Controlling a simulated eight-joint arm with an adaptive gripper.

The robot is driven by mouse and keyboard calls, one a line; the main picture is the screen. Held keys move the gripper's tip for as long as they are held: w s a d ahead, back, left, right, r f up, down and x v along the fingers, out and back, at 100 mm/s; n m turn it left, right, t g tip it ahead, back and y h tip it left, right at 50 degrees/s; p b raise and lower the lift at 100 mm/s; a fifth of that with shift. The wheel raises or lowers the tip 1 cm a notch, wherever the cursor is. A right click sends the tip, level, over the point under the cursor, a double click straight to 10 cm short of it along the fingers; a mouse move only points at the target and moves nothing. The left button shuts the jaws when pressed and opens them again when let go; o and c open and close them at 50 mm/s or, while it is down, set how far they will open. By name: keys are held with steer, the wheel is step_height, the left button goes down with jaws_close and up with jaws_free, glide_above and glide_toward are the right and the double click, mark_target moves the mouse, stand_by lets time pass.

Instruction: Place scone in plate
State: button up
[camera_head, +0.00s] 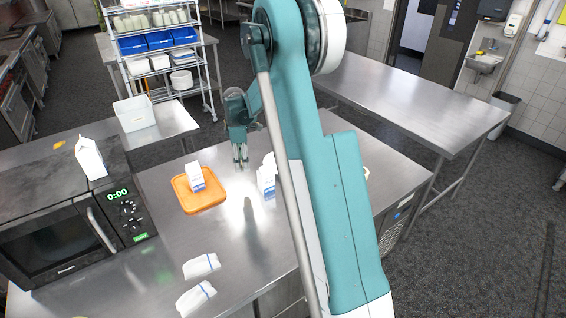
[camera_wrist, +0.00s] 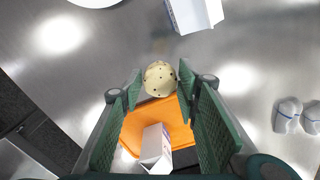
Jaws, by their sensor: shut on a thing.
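A round pale scone with dark specks (camera_wrist: 160,78) sits between the fingertips of my gripper (camera_wrist: 160,86) in the wrist view. The fingers are shut on it, and it is held above the counter. In the head view my gripper (camera_head: 241,164) hangs over the counter, right of the orange tray; the scone is not clearly visible there. A white round plate (camera_wrist: 95,3) shows only in part at the top edge of the wrist view, ahead and left of the scone. My arm hides part of the counter in the head view.
An orange tray (camera_head: 211,198) holds an upright carton (camera_head: 194,176). Another carton (camera_head: 265,183) stands right of my gripper. Two white wrapped packets (camera_head: 201,266) (camera_head: 195,298) lie at the front. A microwave (camera_head: 70,225) with a carton on top stands left.

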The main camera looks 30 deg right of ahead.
glide_above(283, 165)
steer(key=shift+m, duration=0.4)
steer(key=shift+f, duration=3.15)
steer(key=shift+a+f, duration=0.1)
steer(key=shift+f, duration=1.75)
steer(key=shift+f, duration=0.2)
steer(key=o, duration=0.9)
